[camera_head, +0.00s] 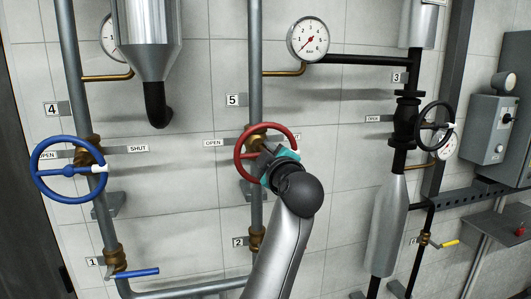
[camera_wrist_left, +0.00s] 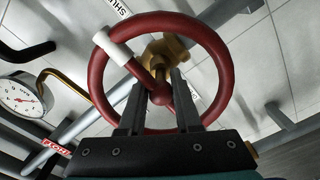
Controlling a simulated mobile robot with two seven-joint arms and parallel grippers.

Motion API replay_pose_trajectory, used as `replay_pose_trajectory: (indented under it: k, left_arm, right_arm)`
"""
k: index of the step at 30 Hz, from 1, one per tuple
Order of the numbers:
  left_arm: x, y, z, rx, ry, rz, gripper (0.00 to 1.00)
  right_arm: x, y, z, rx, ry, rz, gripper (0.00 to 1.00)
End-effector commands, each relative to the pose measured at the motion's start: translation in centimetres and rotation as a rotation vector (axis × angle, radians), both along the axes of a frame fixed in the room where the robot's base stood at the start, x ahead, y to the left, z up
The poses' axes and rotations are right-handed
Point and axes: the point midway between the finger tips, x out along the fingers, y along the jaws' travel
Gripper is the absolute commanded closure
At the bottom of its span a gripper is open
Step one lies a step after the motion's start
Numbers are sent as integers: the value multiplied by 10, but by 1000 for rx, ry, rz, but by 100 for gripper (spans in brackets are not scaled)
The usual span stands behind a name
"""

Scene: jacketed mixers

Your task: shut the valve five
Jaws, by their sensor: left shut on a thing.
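The red handwheel (camera_head: 239,165) of valve five sits on a brass valve body on a vertical grey pipe, below the number 5 plate (camera_head: 233,100). My left gripper (camera_head: 269,153) reaches it from the lower right and is shut on the wheel at its middle. In the left wrist view, the fingers (camera_wrist_left: 160,88) stand on either side of the hub and spoke of the red wheel (camera_wrist_left: 224,70). A white sleeve (camera_wrist_left: 111,46) marks the rim at upper left there. The OPEN label (camera_head: 213,143) is left of the wheel; the label at right is mostly hidden. My right gripper is not in view.
A blue handwheel (camera_head: 38,183) on valve 4 stands at left. A black handwheel (camera_head: 421,132) on valve 3 is at right. A blue lever (camera_head: 137,273) is low at left. A pressure gauge (camera_head: 308,40) hangs above valve five. Pipes cross the tiled wall around my arm.

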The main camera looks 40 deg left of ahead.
Motion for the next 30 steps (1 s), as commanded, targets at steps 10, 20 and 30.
replay_pose_trajectory:
  k: [10, 20, 30]
  left_arm:
    - [-1, 1, 1, 7, 5, 3, 43]
    - [-2, -1, 0, 3, 3, 1, 41]
    - [-35, -42, -2, 1, -1, -2, 41]
  right_arm:
    - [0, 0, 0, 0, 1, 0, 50]
    - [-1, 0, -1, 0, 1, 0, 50]
    - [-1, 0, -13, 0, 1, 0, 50]
